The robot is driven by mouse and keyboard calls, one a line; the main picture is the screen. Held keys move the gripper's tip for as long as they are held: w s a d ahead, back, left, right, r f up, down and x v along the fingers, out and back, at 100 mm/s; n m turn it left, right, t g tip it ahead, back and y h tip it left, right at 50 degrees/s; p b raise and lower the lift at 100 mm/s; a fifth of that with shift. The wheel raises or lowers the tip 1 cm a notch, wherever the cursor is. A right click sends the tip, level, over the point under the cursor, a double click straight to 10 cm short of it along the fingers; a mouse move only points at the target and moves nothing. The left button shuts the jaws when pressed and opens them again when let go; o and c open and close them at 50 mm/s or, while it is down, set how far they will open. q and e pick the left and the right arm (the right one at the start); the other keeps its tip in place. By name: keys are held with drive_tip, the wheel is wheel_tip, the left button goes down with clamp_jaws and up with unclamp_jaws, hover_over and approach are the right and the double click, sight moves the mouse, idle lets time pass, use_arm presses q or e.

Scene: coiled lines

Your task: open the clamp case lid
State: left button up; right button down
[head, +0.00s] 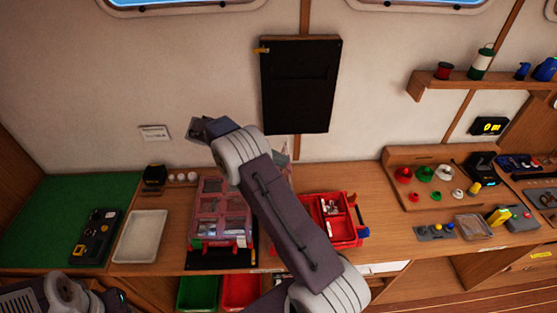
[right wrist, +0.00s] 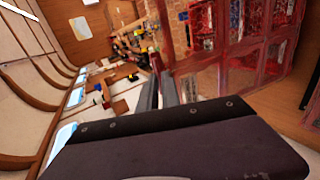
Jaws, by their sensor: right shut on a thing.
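A case with a see-through, reddish-pink paned lid (head: 211,187), which I take for the clamp case, stands on the counter left of my right arm. Its front has red fittings, and small items show through the front panes. My right gripper (right wrist: 160,82) is shut, with a thin red edge (right wrist: 161,45) at its fingertips in the right wrist view. That edge seems to belong to the lid, beside reddish panes (right wrist: 265,72). In the head view my right arm hides the fingertips, so I cannot tell how far the lid is raised. My left gripper is not clearly in view.
A red open box (head: 352,239) with compartments stands right of my arm. A white tray (head: 139,238) and a black device panel (head: 96,238) lie left. Green (head: 197,293) and red (head: 240,291) bins sit below the counter. A black panel (head: 300,85) hangs behind.

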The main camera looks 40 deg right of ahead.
drive_tip(key=shift+a+f, duration=0.2)
drive_tip(key=shift+f, duration=0.05)
idle(0.4)
drive_tip(key=c, duration=1.6)
unclamp_jaws()
drive_tip(key=shift+w+d, duration=0.1)
drive_tip(key=shift+w, duration=0.1)
